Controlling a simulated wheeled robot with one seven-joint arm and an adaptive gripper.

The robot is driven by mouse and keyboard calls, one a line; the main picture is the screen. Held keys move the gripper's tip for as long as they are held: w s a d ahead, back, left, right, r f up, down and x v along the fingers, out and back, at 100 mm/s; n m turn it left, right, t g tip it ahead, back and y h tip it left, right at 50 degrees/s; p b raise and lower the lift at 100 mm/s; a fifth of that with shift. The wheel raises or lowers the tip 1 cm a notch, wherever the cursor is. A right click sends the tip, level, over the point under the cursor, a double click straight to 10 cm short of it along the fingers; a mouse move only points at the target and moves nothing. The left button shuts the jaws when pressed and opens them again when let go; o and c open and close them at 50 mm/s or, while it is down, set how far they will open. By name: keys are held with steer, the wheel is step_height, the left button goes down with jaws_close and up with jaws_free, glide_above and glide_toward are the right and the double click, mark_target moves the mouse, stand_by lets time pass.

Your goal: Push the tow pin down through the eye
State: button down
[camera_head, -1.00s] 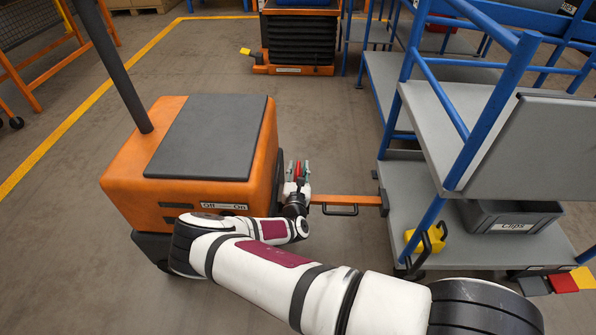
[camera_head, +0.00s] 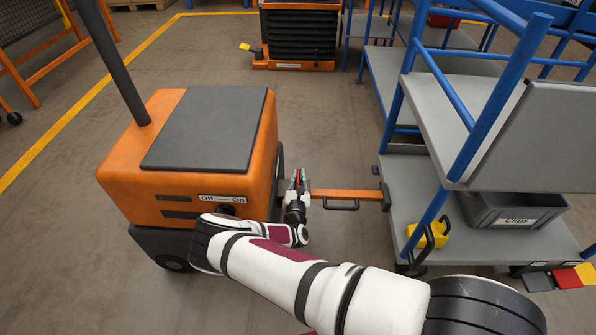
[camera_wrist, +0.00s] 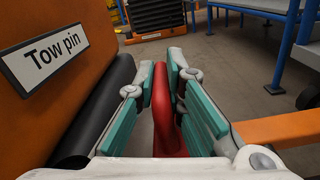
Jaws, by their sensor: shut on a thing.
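The tow pin (camera_wrist: 166,110) shows in the wrist view as a red, upright piece between the teal-padded fingers of my gripper (camera_wrist: 163,90). My gripper is shut on it. In the head view my gripper (camera_head: 298,182) is at the right side of the orange tug (camera_head: 115,170), by the left end of the orange drawbar (camera_head: 340,194). Only a little of the red shows there. The pin's lower end and the eye are hidden by my gripper and wrist. A "Tow pin" label (camera_wrist: 50,52) is on the orange tug face at the left in the wrist view.
The blue-framed cart with grey shelves (camera_head: 405,205) stands right of the drawbar. A grey "Clips" bin (camera_head: 505,211) and a yellow item (camera_head: 430,236) are on its lower shelf. Another orange unit with black bellows (camera_head: 297,38) is behind. Floor beyond the drawbar is open.

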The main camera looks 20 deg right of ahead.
steer(key=shift+s+d+f, duration=0.1)
steer(key=shift+f, duration=0.3)
steer(key=c, duration=1.7)
jaws_free()
steer(key=shift+f, duration=0.1)
steer(key=shift+o, duration=0.2)
steer(key=shift+s, duration=0.15)
steer(key=v, duration=1.1)
steer(key=shift+s, duration=0.3)
steer(key=shift+s, duration=0.1)
